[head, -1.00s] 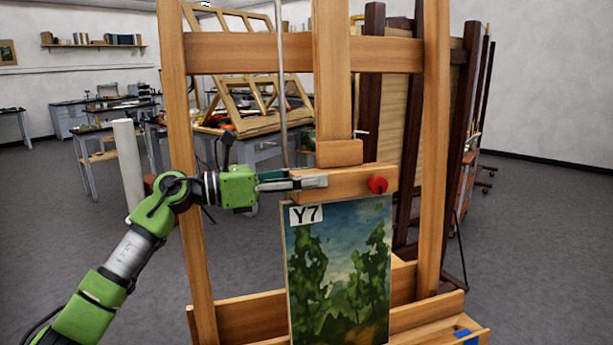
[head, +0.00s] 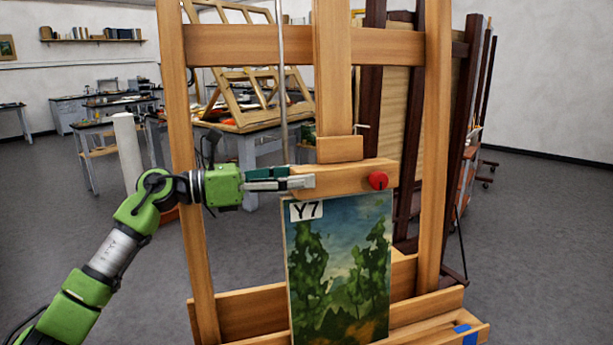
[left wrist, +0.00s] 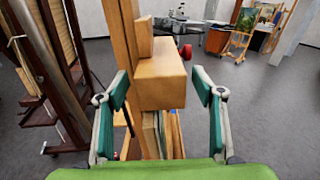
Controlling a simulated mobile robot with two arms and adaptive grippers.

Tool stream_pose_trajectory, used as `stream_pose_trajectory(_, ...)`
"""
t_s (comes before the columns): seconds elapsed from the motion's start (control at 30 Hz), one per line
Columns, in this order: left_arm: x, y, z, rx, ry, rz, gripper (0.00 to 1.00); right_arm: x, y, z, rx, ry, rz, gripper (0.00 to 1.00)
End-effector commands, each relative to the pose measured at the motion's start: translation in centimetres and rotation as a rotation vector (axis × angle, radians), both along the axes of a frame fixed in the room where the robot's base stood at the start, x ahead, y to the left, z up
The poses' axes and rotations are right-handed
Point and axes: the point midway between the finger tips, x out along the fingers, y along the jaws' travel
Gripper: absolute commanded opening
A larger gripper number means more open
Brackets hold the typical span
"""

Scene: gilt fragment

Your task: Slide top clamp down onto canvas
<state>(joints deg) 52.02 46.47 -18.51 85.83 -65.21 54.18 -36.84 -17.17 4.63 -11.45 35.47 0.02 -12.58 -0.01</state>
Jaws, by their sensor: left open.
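The top clamp is a wooden block (head: 345,178) with a red knob (head: 378,180) on its front, below the easel's central post. Its lower edge appears to meet the top edge of the canvas (head: 340,265), a tree landscape labelled Y7. My left gripper (head: 303,182) is at the block's left end, with a finger in front of it. In the left wrist view its open fingers (left wrist: 158,86) stand on either side of the clamp block (left wrist: 160,82), with a gap visible on each side. My right gripper is not in view.
The easel's left upright (head: 178,120) stands close behind my left arm. A thin metal rod (head: 284,100) runs vertically near the clamp's left end. The lower ledge (head: 430,315) has blue tape on it. Dark frames (head: 465,130) stand behind on the right.

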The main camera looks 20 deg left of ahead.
Motion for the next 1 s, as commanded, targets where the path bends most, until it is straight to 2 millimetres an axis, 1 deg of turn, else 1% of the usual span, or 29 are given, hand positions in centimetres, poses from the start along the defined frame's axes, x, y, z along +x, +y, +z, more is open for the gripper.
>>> stream_pose_trajectory(0.03, -0.6, 1.1, -0.2, 0.004, 0.003, 0.004, 0.61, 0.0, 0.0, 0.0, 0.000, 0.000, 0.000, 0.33)
stream_pose_trajectory(0.2, -2.7, 4.1, -0.2, 0.004, 0.004, 0.002, 0.61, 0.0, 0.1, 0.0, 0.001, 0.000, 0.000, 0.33)
stream_pose_trajectory(0.3, -3.7, 5.7, -0.2, 0.004, 0.003, 0.002, 0.61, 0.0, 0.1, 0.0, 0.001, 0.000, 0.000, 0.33)
stream_pose_trajectory(0.4, -4.5, 6.7, -0.2, 0.003, 0.005, 0.001, 0.61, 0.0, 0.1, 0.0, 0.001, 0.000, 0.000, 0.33)
stream_pose_trajectory(0.5, -4.9, 7.4, -0.2, 0.003, 0.003, 0.000, 0.61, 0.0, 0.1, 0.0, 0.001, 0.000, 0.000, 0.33)
stream_pose_trajectory(0.6, -5.2, 7.6, -0.1, 0.003, 0.002, -0.002, 0.61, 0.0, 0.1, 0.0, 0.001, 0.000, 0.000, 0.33)
stream_pose_trajectory(1.0, -5.2, 7.7, -0.1, 0.003, 0.002, -0.001, 0.61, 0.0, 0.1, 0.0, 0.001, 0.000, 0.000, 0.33)
